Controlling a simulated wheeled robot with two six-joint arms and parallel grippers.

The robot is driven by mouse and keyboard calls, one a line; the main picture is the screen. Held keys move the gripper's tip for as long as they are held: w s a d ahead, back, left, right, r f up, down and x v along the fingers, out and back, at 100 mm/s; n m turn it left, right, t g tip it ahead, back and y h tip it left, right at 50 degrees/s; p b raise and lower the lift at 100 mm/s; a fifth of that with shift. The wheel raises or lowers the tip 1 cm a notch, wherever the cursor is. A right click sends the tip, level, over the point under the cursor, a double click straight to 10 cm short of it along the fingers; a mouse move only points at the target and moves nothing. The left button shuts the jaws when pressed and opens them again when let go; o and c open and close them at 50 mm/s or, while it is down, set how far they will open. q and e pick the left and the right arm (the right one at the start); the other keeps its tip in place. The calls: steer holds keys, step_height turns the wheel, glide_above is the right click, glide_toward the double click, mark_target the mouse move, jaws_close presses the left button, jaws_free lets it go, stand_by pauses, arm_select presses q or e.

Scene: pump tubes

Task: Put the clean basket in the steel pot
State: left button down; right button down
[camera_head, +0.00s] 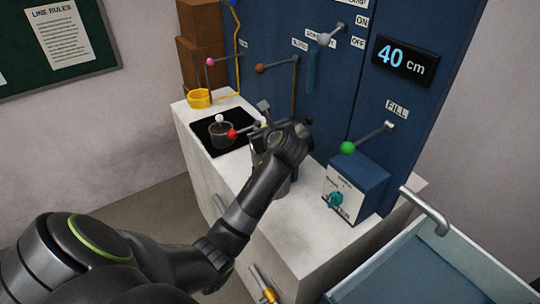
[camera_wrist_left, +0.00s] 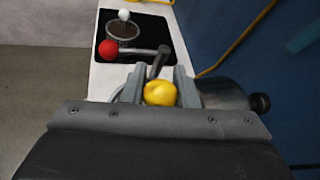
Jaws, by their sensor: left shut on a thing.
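My left gripper (camera_head: 268,138) is over the white counter, shut on a yellow ball knob (camera_wrist_left: 160,93) that shows between its fingers in the left wrist view. What hangs under the knob is hidden by the gripper. A shiny steel pot (camera_wrist_left: 222,92) with a black knob on its side is just beneath and beside the fingers; in the head view my arm covers most of it. A small basket (camera_head: 222,133) with a white ball and dark brown contents stands apart on a black plate; it also shows in the left wrist view (camera_wrist_left: 121,33). My right gripper is not in view.
A red ball (camera_head: 232,134) on a metal rod sticks out near the gripper. The black plate (camera_head: 207,141) lies on the white counter (camera_head: 305,218). A yellow ring-shaped container (camera_head: 199,98) is at the back. A blue box (camera_head: 358,188) and a green-knobbed lever (camera_head: 348,148) are right.

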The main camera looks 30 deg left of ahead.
arm_select(q)
steer(key=shift+w+d, duration=0.25)
steer(key=shift+w, duration=0.2)
steer(key=shift+w+d, duration=0.2)
steer(key=shift+w, duration=0.25)
steer(key=f, duration=0.7)
steer(key=shift+s+a, duration=0.15)
steer(key=shift+s, duration=0.05)
step_height(320, 180, down, 4)
steer(key=shift+f, duration=0.1)
steer(key=shift+w+p, duration=0.2)
steer(key=shift+p, duration=0.15)
steer(key=shift+f, duration=0.15)
steer(key=shift+f, duration=0.15)
steer(key=c, duration=1.1)
jaws_free()
steer(key=shift+c, duration=0.2)
